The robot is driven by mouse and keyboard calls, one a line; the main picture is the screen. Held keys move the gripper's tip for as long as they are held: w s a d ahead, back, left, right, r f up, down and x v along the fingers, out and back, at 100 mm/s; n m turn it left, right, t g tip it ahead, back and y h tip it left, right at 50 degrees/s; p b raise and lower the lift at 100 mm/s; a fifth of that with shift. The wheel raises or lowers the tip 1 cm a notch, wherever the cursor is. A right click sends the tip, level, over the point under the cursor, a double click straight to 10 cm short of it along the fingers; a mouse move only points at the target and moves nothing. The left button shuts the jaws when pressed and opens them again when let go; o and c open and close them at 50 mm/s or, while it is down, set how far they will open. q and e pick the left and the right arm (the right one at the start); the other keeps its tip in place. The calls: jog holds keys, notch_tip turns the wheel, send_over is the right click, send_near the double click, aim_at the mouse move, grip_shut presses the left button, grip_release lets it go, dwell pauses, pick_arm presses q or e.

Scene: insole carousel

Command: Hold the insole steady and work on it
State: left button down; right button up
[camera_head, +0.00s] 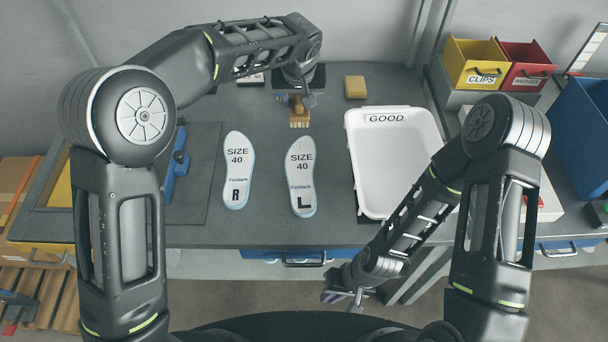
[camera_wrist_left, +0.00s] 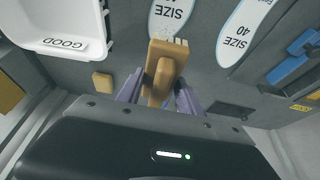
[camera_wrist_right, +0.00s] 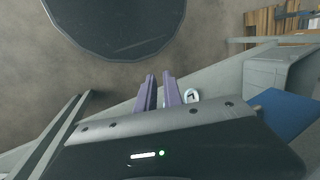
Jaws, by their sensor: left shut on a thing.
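My left gripper (camera_wrist_left: 158,92) is shut on a wooden brush (camera_head: 299,112) with pale bristles; the brush also shows in the left wrist view (camera_wrist_left: 163,66). The brush is just beyond the toe of the left insole (camera_head: 301,190), marked SIZE 40 and L. In the left wrist view, the bristles are close to that insole's toe (camera_wrist_left: 172,12); I cannot tell if they touch. The right insole (camera_head: 238,175), marked R, lies flat beside it. My right gripper (camera_wrist_right: 160,90) is in front of the table, away from both insoles, its fingers slightly apart and empty.
A white GOOD tray (camera_head: 356,180) stands empty right of the insoles. A small tan block (camera_head: 355,87) lies behind it. A blue tool (camera_head: 175,165) is at the left. A yellow CLIPS bin (camera_head: 474,62) and a red WEDGES bin (camera_head: 525,66) stand at the back right.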

aim_at(302, 209)
jog(key=shift+s+a+r+n+g, duration=0.2)
jog(key=shift+a+n+g, duration=0.1)
jog(key=shift+n+g, duration=0.25)
jog(key=shift+c, duration=0.8)
jog(key=r+n+g, duration=0.1)
jog(key=s+r+n+g+h, duration=0.1)
jog(key=s+r+n+g, duration=0.1)
jog(key=r+n, duration=0.1)
jog(key=shift+a, duration=0.3)
grip_shut()
jog(key=w+r+n+h, duration=0.1)
jog(key=w+r, duration=0.2)
jog(key=r, duration=0.1)
jog(key=w+a+r+n+h, duration=0.1)
jog(key=w+r, duration=0.3)
jog(key=w+r+n+h, duration=0.1)
jog(key=w+r+h, duration=0.1)
jog(key=r, duration=0.3)
jog(key=shift+w+a+t, duration=0.3)
jog(key=shift+w+t, duration=0.05)
jog(key=shift+w, duration=0.35)
jog(key=w+a+r+m+t, duration=0.1)
jog(key=w+a+r+t, duration=0.3)
jog(key=w, duration=0.6)
notch_tip(302, 209, up, 2)
jog(key=shift+a+r+y, duration=0.15)
jog(key=shift+r+y, duration=0.1)
jog(key=shift+y, duration=0.15)
jog(key=shift+m, duration=0.25)
